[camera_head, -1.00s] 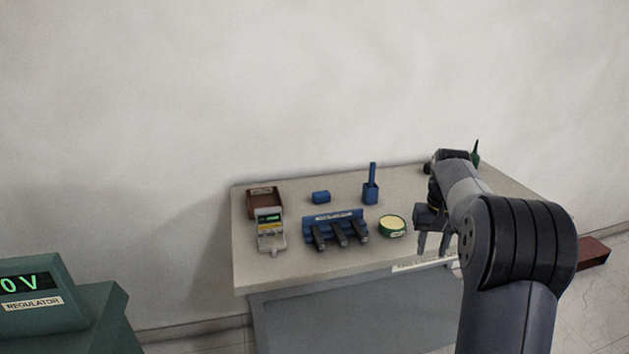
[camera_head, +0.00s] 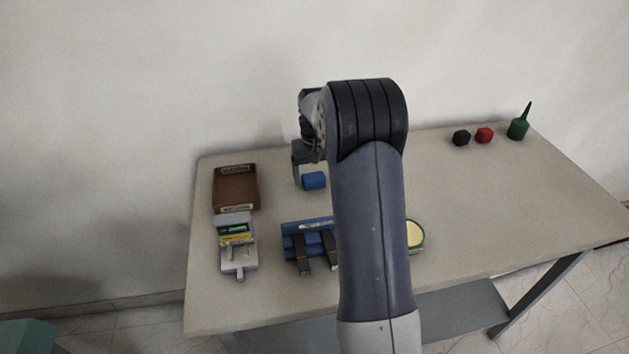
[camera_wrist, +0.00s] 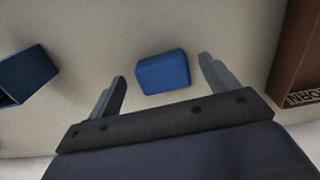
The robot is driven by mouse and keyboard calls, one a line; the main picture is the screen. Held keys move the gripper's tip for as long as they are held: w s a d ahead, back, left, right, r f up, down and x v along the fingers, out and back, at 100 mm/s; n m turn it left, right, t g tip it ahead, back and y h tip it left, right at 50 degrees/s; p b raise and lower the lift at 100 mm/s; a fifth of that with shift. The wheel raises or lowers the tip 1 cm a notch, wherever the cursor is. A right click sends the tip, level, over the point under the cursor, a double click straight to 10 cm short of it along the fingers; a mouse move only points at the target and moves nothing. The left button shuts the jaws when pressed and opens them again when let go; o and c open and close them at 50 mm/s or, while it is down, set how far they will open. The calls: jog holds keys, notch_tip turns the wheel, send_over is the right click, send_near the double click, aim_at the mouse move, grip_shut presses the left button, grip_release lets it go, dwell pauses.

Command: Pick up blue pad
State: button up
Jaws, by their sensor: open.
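The blue pad (camera_head: 314,181) is a small rounded block lying on the table, right of the brown tray. In the wrist view the blue pad (camera_wrist: 162,72) lies ahead of and between the two fingers, with a gap on each side. My gripper (camera_wrist: 163,80) is open and empty. In the head view my gripper (camera_head: 309,172) is at the pad, partly hidden behind my arm. I cannot tell its exact height above the table.
A brown tray (camera_head: 235,207) stands left of the pad, and a meter (camera_head: 238,250) is in front of it. A blue rack (camera_head: 294,229) with black-handled items is nearer. In the wrist view a blue holder (camera_wrist: 24,75) is at left. The table's right half (camera_head: 500,200) is mostly clear.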

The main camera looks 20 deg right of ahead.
aim_at(314, 176)
jog(key=shift+w+f, duration=0.25)
jog(key=shift+f, duration=0.25)
jog(key=shift+w+f, duration=0.2)
jog(key=shift+f, duration=0.3)
jog(key=shift+s, duration=0.1)
jog(key=c, duration=1.1)
jog(key=shift+o, duration=0.2)
notch_tip(314, 176, up, 10)
jog(key=shift+r+b, duration=0.1)
jog(key=shift+b, duration=0.2)
